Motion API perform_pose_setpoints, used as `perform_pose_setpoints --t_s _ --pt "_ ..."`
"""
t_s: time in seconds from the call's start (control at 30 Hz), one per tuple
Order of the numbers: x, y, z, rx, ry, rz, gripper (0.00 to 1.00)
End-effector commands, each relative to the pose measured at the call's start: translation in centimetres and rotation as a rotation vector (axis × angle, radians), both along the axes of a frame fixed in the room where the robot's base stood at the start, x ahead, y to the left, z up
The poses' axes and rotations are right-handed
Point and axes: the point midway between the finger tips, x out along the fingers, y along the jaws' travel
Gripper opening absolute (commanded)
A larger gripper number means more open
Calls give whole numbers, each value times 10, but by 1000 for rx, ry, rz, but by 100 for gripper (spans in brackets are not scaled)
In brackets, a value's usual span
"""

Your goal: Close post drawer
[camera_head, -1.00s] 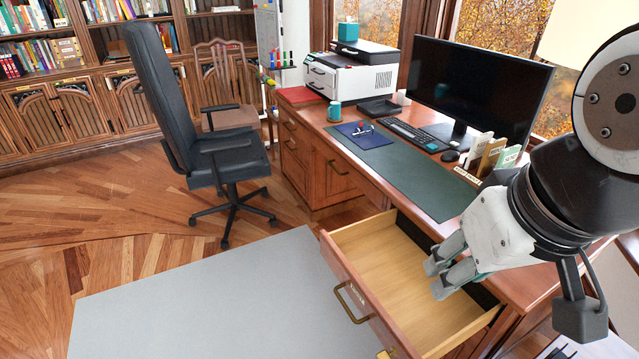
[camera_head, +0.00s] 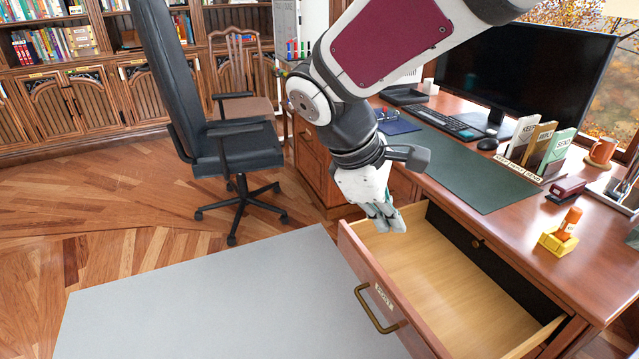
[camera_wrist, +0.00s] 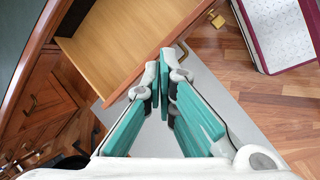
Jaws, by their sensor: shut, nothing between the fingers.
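The post drawer (camera_head: 455,290) is pulled well out of the desk and looks empty, with a pale wood inside. Its front has a small label and a brass handle (camera_head: 378,312). In the wrist view the open drawer (camera_wrist: 125,38) lies beyond the fingertips. My gripper (camera_head: 388,224) is shut and empty.
The desk (camera_head: 540,220) carries a monitor (camera_head: 520,75), a keyboard (camera_head: 440,122), a card holder (camera_head: 530,150), a stapler (camera_head: 566,190) and a yellow stamp stand (camera_head: 560,240). A black office chair (camera_head: 235,150) stands left. The grey mat (camera_head: 210,300) before the drawer is clear.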

Motion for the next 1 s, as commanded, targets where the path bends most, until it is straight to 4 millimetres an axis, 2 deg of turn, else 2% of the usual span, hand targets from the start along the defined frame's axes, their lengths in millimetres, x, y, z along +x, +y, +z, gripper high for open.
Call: perform_pose_setpoints --t_s 0.03,0.2,0.4,0.5,0.67,0.83,1.0 --pt "18 12 -31 -46 40 74 0" --pt "63 48 -101 -202 153 317 0" --pt "97 89 -174 -358 257 551 0" --pt "106 103 -196 -407 288 622 0" --pt "112 110 -210 -442 308 668 0" --pt "116 99 -221 -444 309 668 0" --pt "122 77 -243 -442 310 667 0"
